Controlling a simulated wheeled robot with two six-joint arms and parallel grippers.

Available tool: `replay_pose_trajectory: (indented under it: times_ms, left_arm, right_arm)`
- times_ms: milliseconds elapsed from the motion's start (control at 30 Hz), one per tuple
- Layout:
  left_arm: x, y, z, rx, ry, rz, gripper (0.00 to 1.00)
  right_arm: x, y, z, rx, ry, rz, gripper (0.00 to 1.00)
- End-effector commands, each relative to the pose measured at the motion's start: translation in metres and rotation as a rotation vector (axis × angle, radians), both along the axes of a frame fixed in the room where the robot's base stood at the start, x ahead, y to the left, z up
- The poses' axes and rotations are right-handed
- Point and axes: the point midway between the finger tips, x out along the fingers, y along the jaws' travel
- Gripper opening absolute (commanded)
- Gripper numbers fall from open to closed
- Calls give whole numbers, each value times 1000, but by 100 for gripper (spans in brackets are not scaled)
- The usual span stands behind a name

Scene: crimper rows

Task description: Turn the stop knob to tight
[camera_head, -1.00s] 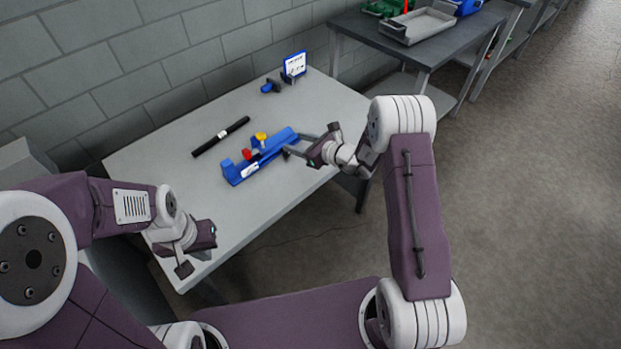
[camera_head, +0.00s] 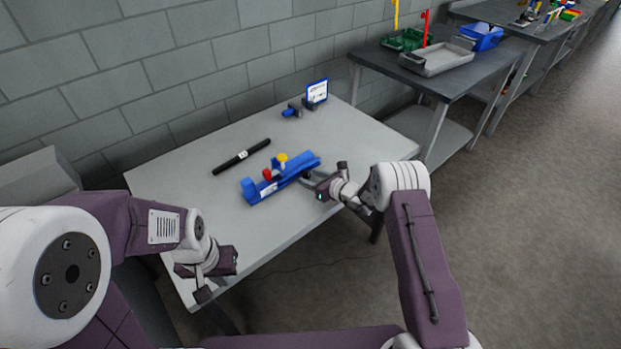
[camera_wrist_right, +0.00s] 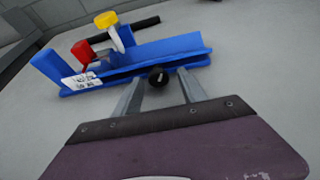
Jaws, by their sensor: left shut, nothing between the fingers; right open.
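A long blue fixture (camera_head: 281,181) lies on the grey table, with a red part (camera_head: 267,174) and a yellow knob (camera_head: 283,157) on it. In the right wrist view, a round black knob (camera_wrist_right: 158,77) with a white mark faces me at the fixture's near side. My right gripper (camera_head: 304,177) is open, with one finger on each side of this knob. I cannot tell whether the fingers touch it. Any tight marking cannot be read. My left gripper (camera_head: 204,294) is shut and empty by the table's near left edge, away from the fixture.
A black rod (camera_head: 241,157) with a white label lies behind the fixture. A blue-framed sign (camera_head: 317,92) and a small blue and black item (camera_head: 292,111) are at the table's back. Another table at back right holds a grey tray (camera_head: 437,58). The front left tabletop is clear.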

Motion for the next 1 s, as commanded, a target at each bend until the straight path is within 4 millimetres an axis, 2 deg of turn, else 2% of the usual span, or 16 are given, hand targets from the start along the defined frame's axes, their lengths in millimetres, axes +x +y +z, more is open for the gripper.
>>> replay_pose_trajectory:
  times_ms: [300,333,400,500,1000]
  left_arm:
    - [0,0,0,0,0,0,0]
    - [0,0,0,0,0,0,0]
    - [0,0,0,0,0,0,0]
    - [0,0,0,0,0,0,0]
    - [0,0,-6,0,0,0,0]
  right_arm:
    - [4,4,-2,1,-1,1,49]
    - [4,4,-2,1,-1,1,43]
    - [4,4,-2,1,-1,1,24]
    - [4,3,-2,1,-1,0,0]
    - [5,3,-1,101,75,0,0]
